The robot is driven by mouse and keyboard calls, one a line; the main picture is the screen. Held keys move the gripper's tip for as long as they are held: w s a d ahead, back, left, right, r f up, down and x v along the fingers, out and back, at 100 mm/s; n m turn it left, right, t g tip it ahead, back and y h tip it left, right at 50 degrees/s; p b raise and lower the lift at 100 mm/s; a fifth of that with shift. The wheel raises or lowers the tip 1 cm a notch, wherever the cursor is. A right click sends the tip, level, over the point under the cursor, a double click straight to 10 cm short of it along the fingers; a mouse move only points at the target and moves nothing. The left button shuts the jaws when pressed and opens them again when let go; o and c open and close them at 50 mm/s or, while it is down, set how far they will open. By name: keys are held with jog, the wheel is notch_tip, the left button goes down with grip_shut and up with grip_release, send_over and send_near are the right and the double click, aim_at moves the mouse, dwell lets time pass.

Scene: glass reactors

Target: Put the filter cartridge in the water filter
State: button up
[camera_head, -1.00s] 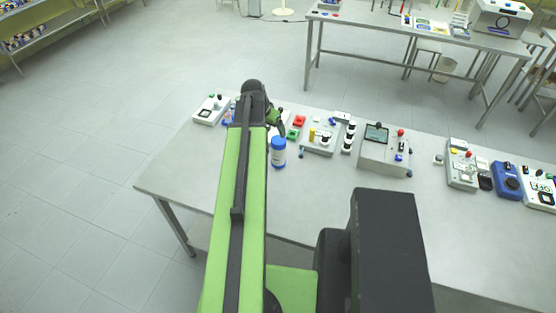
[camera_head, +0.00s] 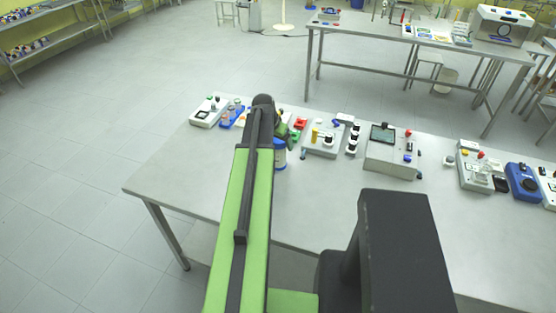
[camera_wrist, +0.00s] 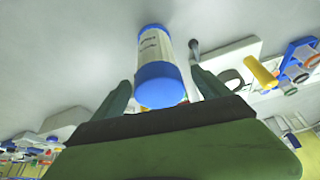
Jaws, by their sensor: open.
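A white, labelled cylinder with blue ends (camera_wrist: 157,62) stands on the table in the wrist view; it may be the filter cartridge, but I cannot be sure. In the head view it is partly hidden behind my arm (camera_head: 281,158). My gripper (camera_wrist: 160,80) is open, with one finger on each side of the cylinder's near blue end. I cannot tell whether a finger touches it. I cannot tell for certain which thing is the water filter.
The table (camera_head: 175,170) has free room at its left front. Small devices line its far side, including a grey box with a screen (camera_head: 392,150) and a blue device (camera_head: 523,182). Red and green blocks (camera_head: 299,124) sit just beyond my gripper.

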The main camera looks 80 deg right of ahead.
jog(key=shift+r, duration=0.1)
grip_shut()
dwell(0.4)
